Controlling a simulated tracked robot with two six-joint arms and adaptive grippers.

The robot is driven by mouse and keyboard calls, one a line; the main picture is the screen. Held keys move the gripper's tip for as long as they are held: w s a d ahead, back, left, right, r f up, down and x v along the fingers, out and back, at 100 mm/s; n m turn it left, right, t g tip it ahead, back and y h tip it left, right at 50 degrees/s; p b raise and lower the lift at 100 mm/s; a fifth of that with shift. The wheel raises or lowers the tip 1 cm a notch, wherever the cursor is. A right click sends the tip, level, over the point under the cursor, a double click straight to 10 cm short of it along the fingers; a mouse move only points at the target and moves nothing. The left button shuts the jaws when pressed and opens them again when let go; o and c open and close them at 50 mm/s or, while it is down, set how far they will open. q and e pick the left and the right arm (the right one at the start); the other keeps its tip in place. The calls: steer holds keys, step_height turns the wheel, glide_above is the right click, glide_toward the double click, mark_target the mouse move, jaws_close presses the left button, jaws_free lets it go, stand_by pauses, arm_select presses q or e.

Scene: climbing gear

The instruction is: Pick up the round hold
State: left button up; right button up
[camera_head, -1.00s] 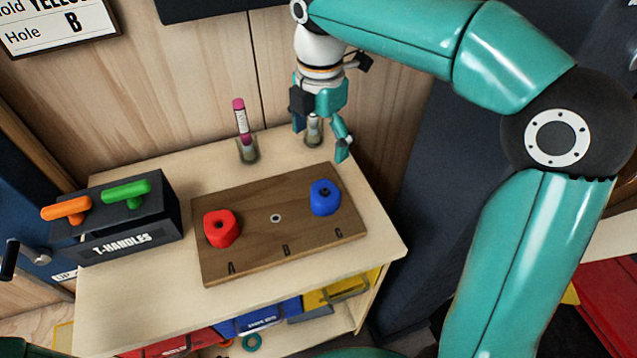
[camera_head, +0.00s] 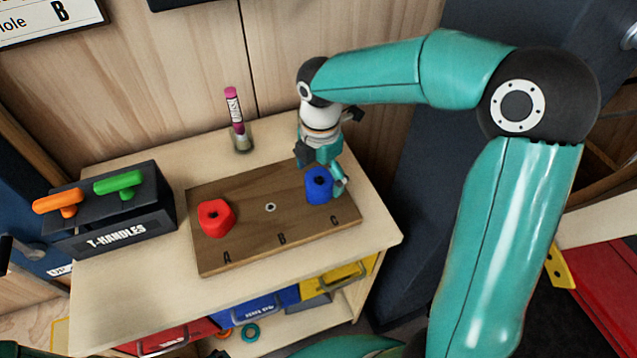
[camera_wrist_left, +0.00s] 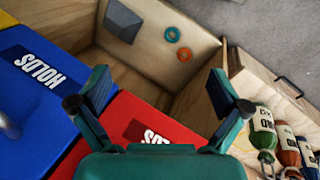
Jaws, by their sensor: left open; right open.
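Two holds sit on a brown board (camera_head: 240,250) marked A, B and C. A blue, rounded hold (camera_head: 317,186) is at C and a red, more angular hold (camera_head: 214,218) is at A; the hole at B is empty. My right gripper (camera_head: 322,170) is open, right at the blue hold, with one finger at its right side; contact cannot be told. My left gripper (camera_wrist_left: 157,98) is open in the left wrist view, with nothing between its fingers, above a red bin (camera_wrist_left: 118,125) and beside a blue bin (camera_wrist_left: 35,85), both labelled HOLDS.
A dark T-HANDLES box (camera_head: 115,236) with orange and green handles stands left. A cup (camera_head: 243,140) with a pink-capped marker stands at the back. Coloured bins, including a yellow one (camera_head: 352,272), and small rings (camera_head: 250,332) are on the shelf below. Bottles (camera_wrist_left: 263,130) stand right in the wrist view.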

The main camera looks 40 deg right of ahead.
mark_target(319, 182)
steer(key=shift+f, duration=1.4)
steer(key=c, duration=1.2)
steer(key=shift+o, duration=0.2)
steer(key=shift+r, duration=0.15)
